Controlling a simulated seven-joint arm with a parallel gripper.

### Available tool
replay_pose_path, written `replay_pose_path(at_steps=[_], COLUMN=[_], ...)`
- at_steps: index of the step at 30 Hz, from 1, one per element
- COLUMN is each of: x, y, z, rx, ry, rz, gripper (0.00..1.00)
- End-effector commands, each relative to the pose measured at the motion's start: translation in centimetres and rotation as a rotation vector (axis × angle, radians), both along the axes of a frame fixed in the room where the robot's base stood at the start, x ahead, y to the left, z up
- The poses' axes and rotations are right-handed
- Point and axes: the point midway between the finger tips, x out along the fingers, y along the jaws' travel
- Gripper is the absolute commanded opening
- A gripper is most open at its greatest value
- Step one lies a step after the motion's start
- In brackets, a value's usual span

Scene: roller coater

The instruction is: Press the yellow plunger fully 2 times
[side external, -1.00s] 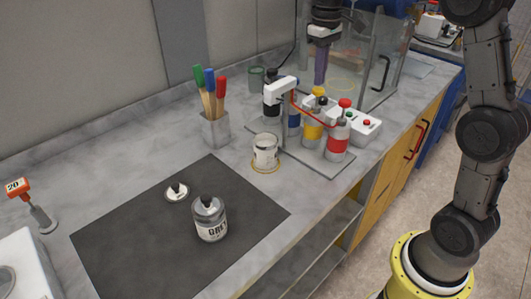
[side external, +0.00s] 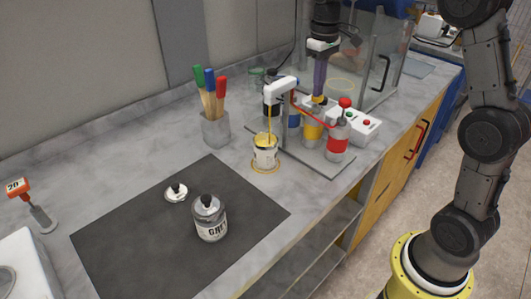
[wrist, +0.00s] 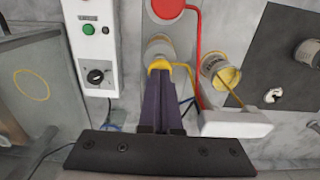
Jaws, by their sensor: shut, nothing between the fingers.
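The yellow plunger (wrist: 159,65) tops the yellow-banded canister (side external: 312,130) on the dispenser stand. My gripper (side external: 318,93) is shut and empty. Its purple fingers (wrist: 160,100) point down onto the plunger and appear to touch it, covering most of it. A yellow stream runs from the white spout head (side external: 281,88) into the small tin (side external: 265,155) below. Yellow shows inside the tin in the wrist view (wrist: 226,76).
A red-topped canister (side external: 338,140) stands close beside the yellow one, with a blue one behind. A switch box (side external: 365,125) and clear glass panels (side external: 385,70) are near my gripper. A brush holder (side external: 215,128) stands left. A grey can (side external: 209,218) stands on the dark mat (side external: 140,245).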

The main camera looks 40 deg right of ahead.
Motion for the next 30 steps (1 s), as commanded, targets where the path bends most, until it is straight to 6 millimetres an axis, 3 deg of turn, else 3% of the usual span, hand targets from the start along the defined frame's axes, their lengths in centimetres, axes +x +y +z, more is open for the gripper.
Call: replay_pose_path(at_steps=[11, 30], x=[0.0, 0.0], y=[0.0, 0.0], z=[-0.3, 3.1], rx=[0.001, 0.001], ry=[0.005, 0.003], rz=[0.0, 0.0], gripper=[0.0, 0.0])
